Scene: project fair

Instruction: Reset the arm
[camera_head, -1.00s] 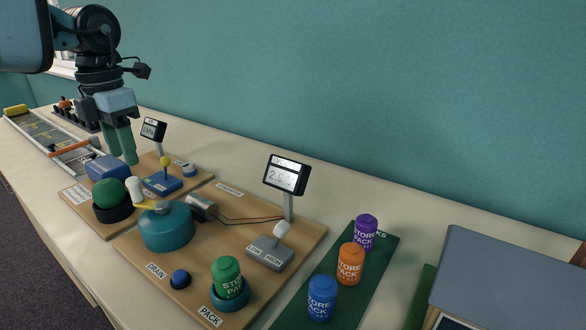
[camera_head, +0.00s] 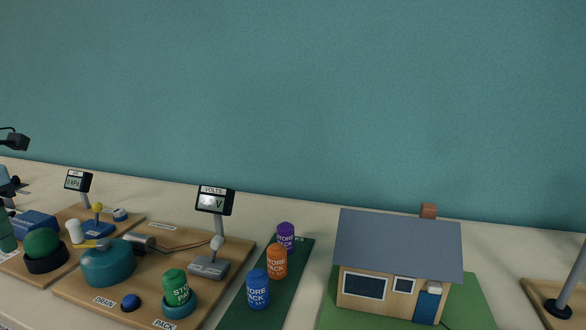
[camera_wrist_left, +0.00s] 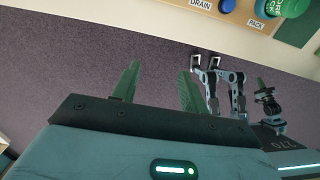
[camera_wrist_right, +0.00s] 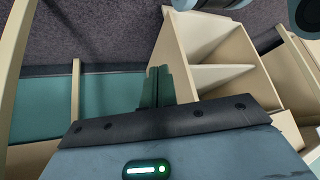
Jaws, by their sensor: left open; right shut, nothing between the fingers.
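My left gripper (camera_wrist_left: 158,82) shows in the left wrist view with its two green fingers apart and nothing between them. Carpet lies behind the fingers, and the table edge with the board crosses the top of that view. The right gripper is not visible in the head view.
On the table stand a board (camera_head: 170,238) with a teal tank (camera_head: 108,262), a volts meter (camera_head: 215,201) and a green pack (camera_head: 176,287). Purple (camera_head: 285,236), orange (camera_head: 276,261) and blue (camera_head: 257,289) packs stand on a green strip. A model house (camera_head: 392,265) is to their right.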

